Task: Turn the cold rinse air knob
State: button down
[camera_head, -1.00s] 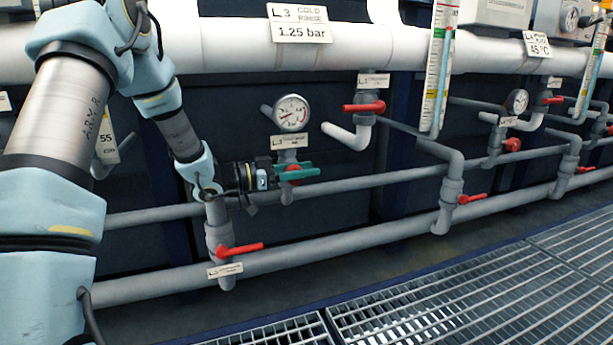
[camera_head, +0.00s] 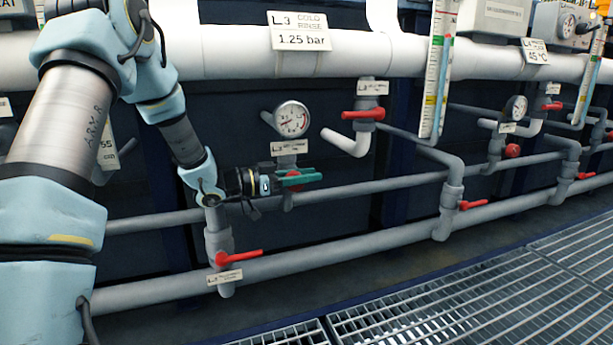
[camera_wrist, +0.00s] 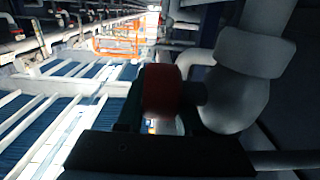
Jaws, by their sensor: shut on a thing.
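The cold rinse air knob (camera_wrist: 162,92) is a round red knob on a grey pipe fitting. In the wrist view it sits between my gripper's fingers, at the middle of the picture. In the head view only bits of red show between the teal fingers. My gripper (camera_head: 298,177) comes from the left and is shut on the knob, just below the round pressure gauge (camera_head: 292,119) and its small label (camera_head: 289,147). The sign "L3 cold rinse 1.25 bar" (camera_head: 300,31) hangs on the white pipe above. The knob's marking is hidden.
A red lever valve (camera_head: 363,114) is up and right of my gripper, and another red lever (camera_head: 238,256) is below it. Grey pipes (camera_head: 380,181) run behind and below. A metal floor grating (camera_head: 430,310) lies in front, with open room above it.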

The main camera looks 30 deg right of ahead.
jog(key=shift+r+y+p, duration=0.15)
jog(key=shift+y+p, duration=0.15)
jog(key=shift+p, duration=0.75)
jog(key=y+p, duration=0.2)
jog(key=p, duration=0.6)
jog(key=shift+s+d+y+p, duration=0.1)
jog(key=shift+y+p, duration=0.25)
jog(key=shift+y, duration=0.05)
notch_tip(320, 180, down, 2)
jog(key=t+y+p, duration=0.1)
jog(key=y+p, duration=0.3)
jog(key=p, duration=0.6)
jog(key=shift+f+p, duration=0.35)
jog(key=c, duration=0.8)
grip_release()
jog(key=shift+c, duration=0.2)
